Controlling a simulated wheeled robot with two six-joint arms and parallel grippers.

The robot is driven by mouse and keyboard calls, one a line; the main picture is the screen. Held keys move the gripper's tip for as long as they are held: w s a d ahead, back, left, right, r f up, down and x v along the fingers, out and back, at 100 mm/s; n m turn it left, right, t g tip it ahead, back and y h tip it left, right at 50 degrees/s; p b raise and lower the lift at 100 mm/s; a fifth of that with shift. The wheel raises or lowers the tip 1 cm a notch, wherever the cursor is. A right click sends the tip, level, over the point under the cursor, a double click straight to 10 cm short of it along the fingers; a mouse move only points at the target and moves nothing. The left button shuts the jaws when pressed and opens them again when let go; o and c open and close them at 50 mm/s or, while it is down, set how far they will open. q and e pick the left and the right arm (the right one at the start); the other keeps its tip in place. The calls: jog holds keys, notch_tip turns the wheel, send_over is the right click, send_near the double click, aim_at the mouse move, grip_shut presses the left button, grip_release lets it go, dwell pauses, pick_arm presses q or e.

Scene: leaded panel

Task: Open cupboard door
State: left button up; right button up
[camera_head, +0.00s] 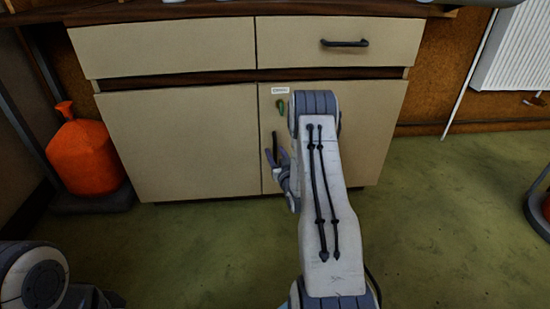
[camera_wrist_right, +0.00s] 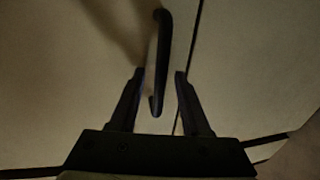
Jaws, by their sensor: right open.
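The cupboard is cream with two lower doors, both shut. The left door (camera_head: 175,140) is plain in view. The right door (camera_head: 370,125) has a small label and a green thing near its top left, and is partly hidden by my right arm. Its dark vertical handle (camera_head: 275,148) stands near its left edge. In the right wrist view the handle (camera_wrist_right: 160,65) rises between the two fingers of my right gripper (camera_wrist_right: 160,85). The right gripper (camera_head: 282,172) is open, with a finger on each side of the handle's lower end. My left gripper is not clearly shown.
Two drawers sit above the doors, the right one with a dark handle (camera_head: 344,43). An orange container (camera_head: 84,155) stands left of the cupboard. A white radiator (camera_head: 512,55) is at the upper right.

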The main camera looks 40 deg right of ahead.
jog(key=shift+w+d, duration=0.1)
jog(key=shift+w, duration=0.15)
grip_shut()
dwell(1.4)
